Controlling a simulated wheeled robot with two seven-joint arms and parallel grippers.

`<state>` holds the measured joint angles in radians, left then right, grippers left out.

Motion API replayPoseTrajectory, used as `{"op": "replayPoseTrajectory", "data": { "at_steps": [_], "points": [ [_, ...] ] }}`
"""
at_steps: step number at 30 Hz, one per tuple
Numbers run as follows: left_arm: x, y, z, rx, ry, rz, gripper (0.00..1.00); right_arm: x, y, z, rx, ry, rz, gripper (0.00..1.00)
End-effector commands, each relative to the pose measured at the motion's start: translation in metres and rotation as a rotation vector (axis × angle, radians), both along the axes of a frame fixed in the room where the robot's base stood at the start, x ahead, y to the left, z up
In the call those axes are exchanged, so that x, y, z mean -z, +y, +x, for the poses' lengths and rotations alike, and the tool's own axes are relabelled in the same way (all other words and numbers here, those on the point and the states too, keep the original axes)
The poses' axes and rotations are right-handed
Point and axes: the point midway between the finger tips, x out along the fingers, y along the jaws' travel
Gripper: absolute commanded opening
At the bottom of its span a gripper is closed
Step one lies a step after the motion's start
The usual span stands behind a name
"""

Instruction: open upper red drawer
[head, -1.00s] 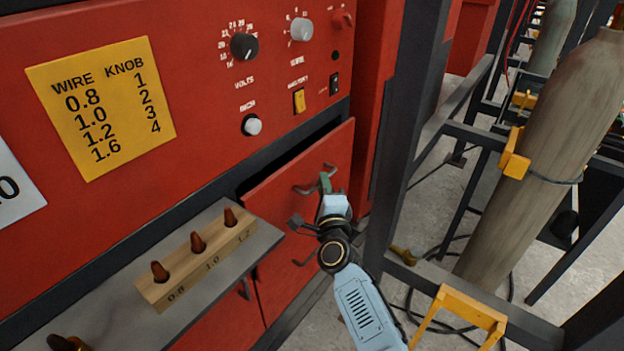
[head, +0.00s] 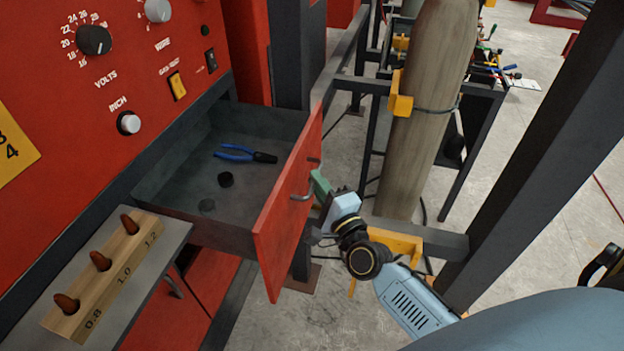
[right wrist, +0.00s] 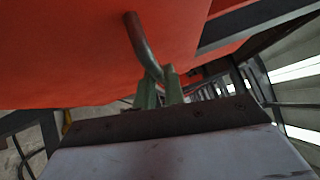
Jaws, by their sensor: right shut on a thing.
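The upper red drawer (head: 284,222) is pulled well out of the red machine in the head view. In the right wrist view the green fingers (right wrist: 158,90) close around one end of the bent handle (right wrist: 144,45), with the red drawer front behind. My left gripper is not in view.
A wooden block (head: 104,275) with several brown tips stands on a grey shelf (head: 165,262) left of the drawer. A dark post (head: 540,130) and a gas cylinder (head: 428,110) stand to the right. A lower red drawer (head: 165,318) is below.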

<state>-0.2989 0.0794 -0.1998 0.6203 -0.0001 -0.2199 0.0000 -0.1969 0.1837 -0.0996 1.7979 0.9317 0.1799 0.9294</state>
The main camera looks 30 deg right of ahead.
Motion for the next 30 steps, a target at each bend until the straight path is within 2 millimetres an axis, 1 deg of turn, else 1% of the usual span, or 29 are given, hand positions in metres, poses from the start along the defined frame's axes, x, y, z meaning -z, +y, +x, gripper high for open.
{"op": "replayPoseTrajectory", "data": {
  "at_steps": [17,18,22,30],
  "points": [
    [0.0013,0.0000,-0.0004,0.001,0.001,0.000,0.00,0.0005,0.0002,-0.0038,-0.019,0.001,-0.001,0.00],
    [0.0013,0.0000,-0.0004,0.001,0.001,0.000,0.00,0.0005,0.0002,-0.0038,-0.019,0.001,-0.001,0.15],
    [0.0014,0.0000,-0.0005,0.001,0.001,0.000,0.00,0.0004,-0.0001,-0.0037,-0.018,0.001,-0.001,0.32],
    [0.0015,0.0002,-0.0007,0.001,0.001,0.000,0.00,0.0003,-0.0004,-0.0039,-0.017,0.001,0.000,0.33]
  ]
}}
